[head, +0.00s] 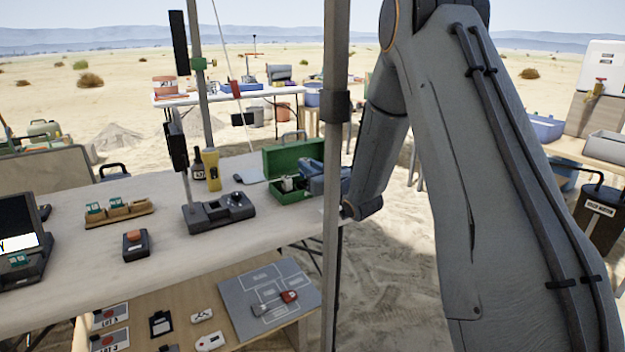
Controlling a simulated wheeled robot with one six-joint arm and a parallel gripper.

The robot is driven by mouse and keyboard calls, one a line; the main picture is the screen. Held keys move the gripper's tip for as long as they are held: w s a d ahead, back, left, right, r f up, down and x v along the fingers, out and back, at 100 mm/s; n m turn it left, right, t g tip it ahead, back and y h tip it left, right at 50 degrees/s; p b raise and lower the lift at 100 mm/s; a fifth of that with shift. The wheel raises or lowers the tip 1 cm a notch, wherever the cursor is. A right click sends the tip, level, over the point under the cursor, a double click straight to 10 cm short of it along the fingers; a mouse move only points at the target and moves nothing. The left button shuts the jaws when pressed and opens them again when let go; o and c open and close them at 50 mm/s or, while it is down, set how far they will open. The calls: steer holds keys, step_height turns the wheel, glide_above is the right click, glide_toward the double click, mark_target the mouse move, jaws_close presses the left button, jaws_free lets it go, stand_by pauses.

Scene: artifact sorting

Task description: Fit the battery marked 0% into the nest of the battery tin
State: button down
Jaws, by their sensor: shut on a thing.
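The green tin (280,163) stands on the right part of the table with its lid raised. My gripper (303,183) reaches from the right to the tin's opening, low over its right side. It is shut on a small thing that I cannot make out. A small pale piece (287,185) shows at the opening beside the jaws; I cannot tell whether it is held. The nest is hidden, and no 0% mark is readable. Two teal-topped blocks (95,209) (118,201) sit in a wooden rack (132,209). Another teal piece (18,260) is at the screen device.
A dark instrument (218,213) with a dial stands left of the tin. A yellow torch (213,170) and a dark bottle (198,165) stand behind it. A red-button box (136,245) is nearer. A grey pole (336,120) crosses in front of the table's right end.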

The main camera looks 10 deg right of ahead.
steer(key=shift+s+f, duration=0.2)
steer(key=shift+f, duration=1.85)
steer(key=c, duration=1.6)
jaws_free()
steer(key=shift+w+f, duration=0.1)
steer(key=shift+w, duration=0.05)
steer(key=shift+c, duration=0.2)
steer(key=shift+d+r, duration=0.1)
steer(key=shift+r, duration=0.1)
steer(key=shift+o, duration=0.5)
steer(key=v, duration=1.1)
steer(key=shift+s+r, duration=0.15)
steer(key=shift+s, duration=0.15)
steer(key=shift+w+r+p, duration=0.1)
steer(key=shift+w+p, duration=0.25)
steer(key=shift+p, duration=0.6)
steer(key=shift+w+f+p, duration=0.2)
steer(key=shift+w+p, duration=0.75)
steer(key=shift+p, duration=0.15)
steer(key=shift+x, duration=0.85)
steer(key=shift+a+x, duration=0.15)
steer(key=shift+x, duration=1.35)
steer(key=shift+a+x, duration=0.1)
steer(key=shift+x, duration=1.35)
